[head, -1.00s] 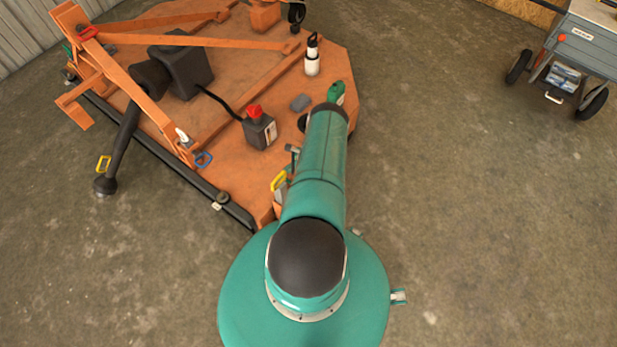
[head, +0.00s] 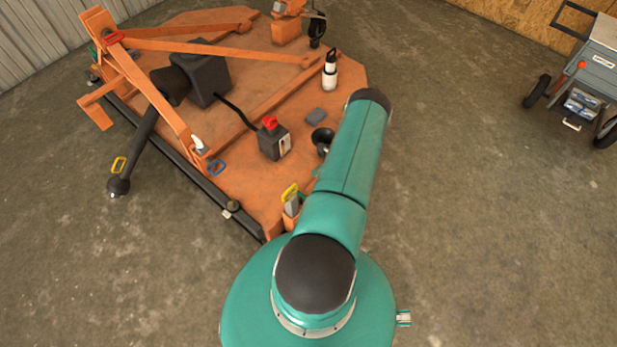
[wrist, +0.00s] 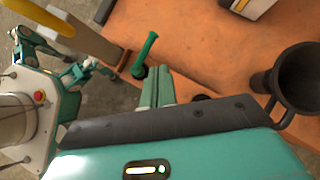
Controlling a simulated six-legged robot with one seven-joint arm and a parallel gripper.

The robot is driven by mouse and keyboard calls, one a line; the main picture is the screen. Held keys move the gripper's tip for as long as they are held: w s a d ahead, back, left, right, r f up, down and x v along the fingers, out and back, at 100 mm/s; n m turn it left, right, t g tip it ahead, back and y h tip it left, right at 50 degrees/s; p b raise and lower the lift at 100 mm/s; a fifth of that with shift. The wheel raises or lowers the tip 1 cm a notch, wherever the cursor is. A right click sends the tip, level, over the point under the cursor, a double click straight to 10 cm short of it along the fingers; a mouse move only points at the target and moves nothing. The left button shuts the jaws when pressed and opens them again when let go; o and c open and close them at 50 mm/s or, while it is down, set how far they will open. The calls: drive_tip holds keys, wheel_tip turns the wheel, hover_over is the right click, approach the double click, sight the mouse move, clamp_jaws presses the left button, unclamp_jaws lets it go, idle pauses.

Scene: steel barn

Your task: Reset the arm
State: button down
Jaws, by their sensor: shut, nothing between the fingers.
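My teal arm (head: 345,165) rises from the round teal base and reaches up and slightly right in the head view, over the near right edge of the orange mower deck (head: 240,185). The arm hides its own end there. In the wrist view my gripper (wrist: 155,72) is shut, its teal fingers together and empty. It points at the orange deck. A green handle (wrist: 148,48) shows just beyond the fingertips; I cannot tell whether they touch. A black funnel (wrist: 297,80) stands on the deck to the right of the gripper.
A yellow handle (head: 290,193) stands up at the near edge. A grey cart (head: 590,75) is at far right. The floor on the right is clear.

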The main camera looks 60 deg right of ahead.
drive_tip(key=shift+v, duration=1.15)
